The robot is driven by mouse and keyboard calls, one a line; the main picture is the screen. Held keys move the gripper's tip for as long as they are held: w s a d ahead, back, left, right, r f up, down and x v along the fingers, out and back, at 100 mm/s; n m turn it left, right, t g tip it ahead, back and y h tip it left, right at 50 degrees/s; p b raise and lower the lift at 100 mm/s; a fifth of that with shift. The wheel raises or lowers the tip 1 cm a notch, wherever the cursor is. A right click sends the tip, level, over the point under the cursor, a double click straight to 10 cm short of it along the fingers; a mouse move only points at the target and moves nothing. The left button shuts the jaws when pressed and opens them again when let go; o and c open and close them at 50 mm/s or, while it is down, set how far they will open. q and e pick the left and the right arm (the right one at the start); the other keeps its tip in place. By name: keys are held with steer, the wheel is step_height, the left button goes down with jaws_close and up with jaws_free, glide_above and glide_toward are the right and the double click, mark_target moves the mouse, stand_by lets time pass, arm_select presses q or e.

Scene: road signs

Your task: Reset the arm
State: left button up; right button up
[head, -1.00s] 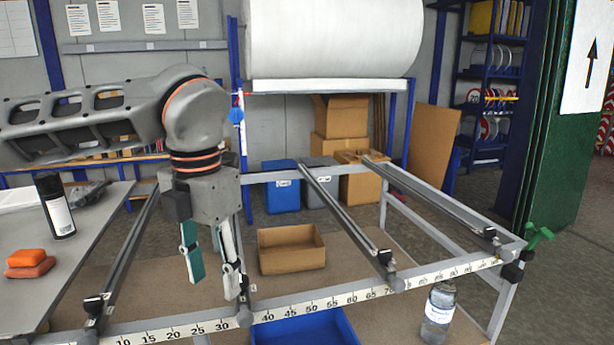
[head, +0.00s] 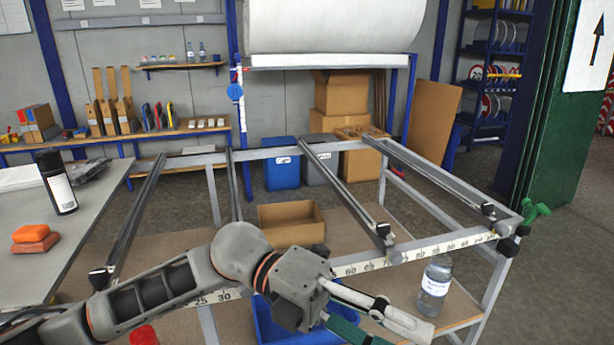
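My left arm comes in from the lower left, low over the front of the metal frame table (head: 365,264). Its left gripper (head: 393,336) points to the lower right, near the bottom edge of the view. Its pale finger and its green finger stand apart with nothing seen between them; the green finger's tip is cut off by the view's edge. My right gripper is not in view.
A clear labelled bottle (head: 435,287) stands right of the gripper. A blue bin (head: 268,325) lies partly behind the gripper's body. An open cardboard box (head: 290,225) sits behind the arm. A grey table (head: 85,225) at left holds a black spray can (head: 58,184) and orange blocks (head: 36,241).

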arm_select(q)
steer(key=w+a+r+n+t+h, duration=0.1)
steer(key=w+a+n+t+h, duration=0.1)
steer(key=w+n+t+h, duration=0.95)
steer(key=w+a+f+n+t+y, duration=0.3)
steer(key=a+f+n+t+y, duration=0.3)
steer(key=n, duration=0.3)
steer(key=w+a+f+n+t+y, duration=0.2)
steer(key=a+f+n+t+y, duration=0.25)
steer(key=f+n+t, duration=0.4)
steer(key=s+a+f+n+g+y, duration=0.15)
steer(key=a+f+n+y, duration=0.3)
steer(key=f, duration=0.55)
steer(key=s+a+f+n+g+y, duration=0.1)
steer(key=s+a+f+n+y, duration=0.2)
steer(key=a+f+y, duration=0.45)
steer(key=s+a+f+n+g, duration=0.1)
steer(key=s+a+f+g, duration=0.1)
steer(key=s+f, duration=0.4)
steer(key=s+a+f+n+g, duration=0.2)
steer(key=s+a+f, duration=0.2)
steer(key=f, duration=0.5)
steer(key=s, duration=0.2)
steer(key=shift+s+a+f+y, duration=0.2)
steer(key=shift+s+a+y, duration=0.1)
steer(key=shift+y, duration=0.1)
